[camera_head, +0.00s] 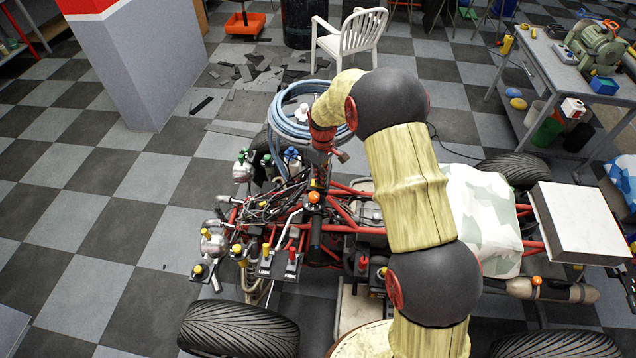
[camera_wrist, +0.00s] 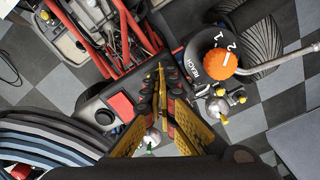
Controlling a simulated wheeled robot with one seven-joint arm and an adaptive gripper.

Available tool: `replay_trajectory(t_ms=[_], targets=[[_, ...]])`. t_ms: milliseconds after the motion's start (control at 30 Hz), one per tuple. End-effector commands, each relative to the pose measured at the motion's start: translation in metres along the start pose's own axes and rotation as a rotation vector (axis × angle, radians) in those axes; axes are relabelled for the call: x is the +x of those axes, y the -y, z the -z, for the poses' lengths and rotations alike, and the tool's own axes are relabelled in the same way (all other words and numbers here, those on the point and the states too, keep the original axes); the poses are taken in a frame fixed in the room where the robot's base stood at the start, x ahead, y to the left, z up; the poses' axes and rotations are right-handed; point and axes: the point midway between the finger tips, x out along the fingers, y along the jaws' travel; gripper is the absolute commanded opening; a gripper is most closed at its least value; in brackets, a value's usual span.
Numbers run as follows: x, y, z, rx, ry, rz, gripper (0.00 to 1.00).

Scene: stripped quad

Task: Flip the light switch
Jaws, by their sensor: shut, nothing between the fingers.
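My gripper (camera_head: 319,183) points down over the front of the stripped quad (camera_head: 345,220), close to an orange knob (camera_head: 314,197). In the wrist view its yellow fingers (camera_wrist: 160,78) are together with nothing between them. Left of them is a black housing with a red square piece (camera_wrist: 121,106); right of them is a dial marked REACH with an orange knob (camera_wrist: 220,62). Small levers on plates marked LOCK (camera_head: 265,258) and PARK (camera_head: 292,260) show in the head view. No part is legibly marked as the light switch, and I cannot tell whether the fingertips touch anything.
Red frame tubes, cables and small bottles crowd around my gripper. A coiled blue hose (camera_head: 282,118) is just behind it. A front tyre (camera_head: 238,330) is at lower left. A workbench (camera_head: 545,70) and a white chair (camera_head: 352,40) stand further back. Open checkered floor lies left.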

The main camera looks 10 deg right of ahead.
Motion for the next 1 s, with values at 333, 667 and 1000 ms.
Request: replay_trajectory(t_ms=[333,667,1000], targets=[[-0.024,0.0,0.0,0.0,0.001,0.001,0.0],[-0.048,0.0,0.0,0.0,0.001,0.0,0.0],[-0.069,0.0,0.0,0.0,0.0,0.0,0.0]])
